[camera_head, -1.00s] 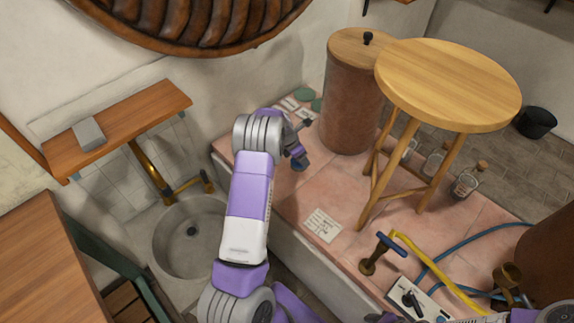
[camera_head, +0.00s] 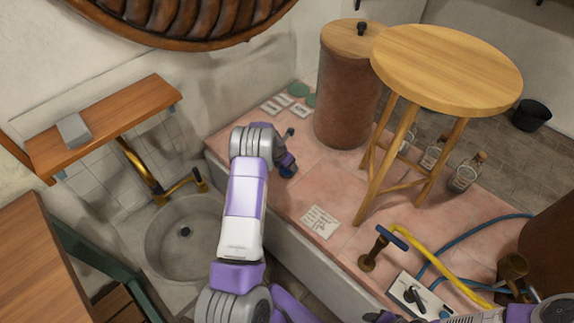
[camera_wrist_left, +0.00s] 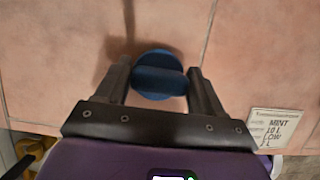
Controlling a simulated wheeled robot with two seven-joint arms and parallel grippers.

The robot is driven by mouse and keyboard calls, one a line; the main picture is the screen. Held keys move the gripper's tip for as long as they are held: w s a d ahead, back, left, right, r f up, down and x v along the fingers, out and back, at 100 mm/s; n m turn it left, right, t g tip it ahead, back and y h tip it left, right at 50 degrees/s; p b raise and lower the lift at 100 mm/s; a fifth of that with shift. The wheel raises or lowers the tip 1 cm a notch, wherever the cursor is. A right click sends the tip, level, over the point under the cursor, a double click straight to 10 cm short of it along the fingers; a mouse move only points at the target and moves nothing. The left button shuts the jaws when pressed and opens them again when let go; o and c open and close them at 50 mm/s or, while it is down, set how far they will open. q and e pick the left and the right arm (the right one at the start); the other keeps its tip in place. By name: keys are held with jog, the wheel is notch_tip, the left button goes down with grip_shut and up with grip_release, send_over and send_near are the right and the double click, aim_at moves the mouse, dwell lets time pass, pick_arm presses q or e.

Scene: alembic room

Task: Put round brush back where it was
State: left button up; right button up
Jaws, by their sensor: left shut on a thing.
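My left gripper (camera_head: 287,166) is over the pink tiled counter (camera_head: 272,205), left of the brown cylinder. It is shut on a blue round thing (camera_head: 289,172), which I take to be the round brush. In the left wrist view, the brush (camera_wrist_left: 158,80) shows as a blue disc with a raised bar between the two fingers (camera_wrist_left: 158,88). Tile lies beneath it; I cannot tell whether it touches. My right gripper (camera_head: 380,318) is only partly in view at the bottom edge, and its jaws are unclear.
A brown cylinder (camera_head: 345,95) and a round wooden stool (camera_head: 445,65) stand on the counter, with several bottles (camera_head: 465,172) behind. A written card (camera_head: 320,222) lies nearer. A stone basin (camera_head: 185,235) is left.

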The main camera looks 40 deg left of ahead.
pick_arm(q)
jog(key=shift+r, duration=0.15)
jog(key=shift+f, duration=0.2)
jog(key=o, duration=1.2)
jog(key=shift+c, duration=0.2)
